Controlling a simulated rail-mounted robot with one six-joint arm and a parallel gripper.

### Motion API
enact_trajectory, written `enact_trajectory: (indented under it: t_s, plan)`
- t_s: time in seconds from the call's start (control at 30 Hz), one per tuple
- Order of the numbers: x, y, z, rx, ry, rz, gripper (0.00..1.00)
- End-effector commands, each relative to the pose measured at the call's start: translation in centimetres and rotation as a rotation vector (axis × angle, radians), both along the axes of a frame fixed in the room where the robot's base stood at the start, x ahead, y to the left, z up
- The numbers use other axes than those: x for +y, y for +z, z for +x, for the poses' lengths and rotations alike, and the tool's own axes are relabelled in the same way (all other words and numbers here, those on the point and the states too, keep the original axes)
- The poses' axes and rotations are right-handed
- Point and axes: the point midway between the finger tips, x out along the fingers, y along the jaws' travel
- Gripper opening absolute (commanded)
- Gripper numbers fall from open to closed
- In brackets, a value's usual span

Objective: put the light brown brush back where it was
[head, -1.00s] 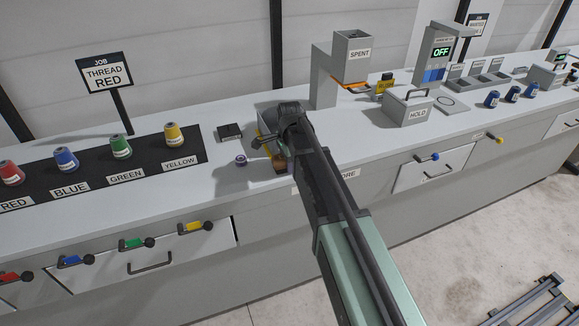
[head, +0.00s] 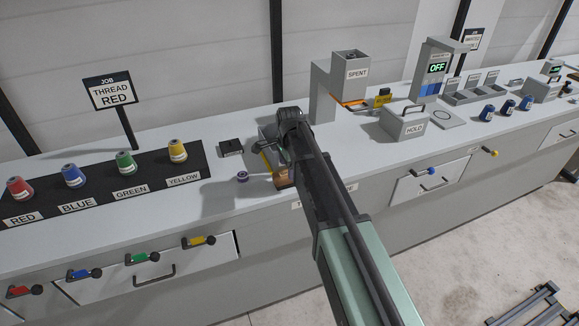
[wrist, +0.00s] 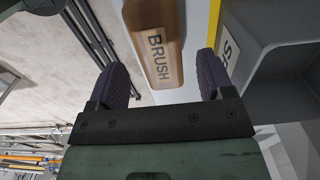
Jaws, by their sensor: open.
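The light brown brush (wrist: 158,42) has a "BRUSH" label and lies between the two finger pads of my gripper (wrist: 162,66) in the wrist view. The fingers are open, with gaps on both sides of the brush. In the head view the brown brush (head: 284,178) shows at the front part of the counter, just below the end of my arm. My wrist and fingers are mostly hidden there. I cannot tell whether the brush touches the counter or a holder.
A grey bin (wrist: 262,75) stands right of the brush in the wrist view, beyond a yellow strip (wrist: 214,22). The SPENT stand (head: 323,95) is behind right.

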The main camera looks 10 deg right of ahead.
Motion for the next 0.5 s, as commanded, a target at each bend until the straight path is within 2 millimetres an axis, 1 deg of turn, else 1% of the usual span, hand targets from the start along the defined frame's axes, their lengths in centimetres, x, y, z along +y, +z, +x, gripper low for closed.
enact_trajectory:
  t_s: [0.03,0.1,0.2,0.3,0.43,0.47,0.5]
  plan:
    - [0.0,2.9,0.0,0.000,0.000,0.000,0.74]
    - [0.0,4.7,0.0,0.000,0.000,0.000,0.74]
    - [0.0,6.6,0.0,0.000,0.000,0.000,0.74]
    - [0.0,7.4,0.0,0.000,0.000,0.000,0.74]
    - [0.0,7.2,-0.1,0.000,0.003,0.000,0.74]
    - [0.0,7.1,-0.4,0.000,0.015,0.000,0.74]
    - [0.0,7.1,-1.4,0.000,0.054,0.000,0.74]
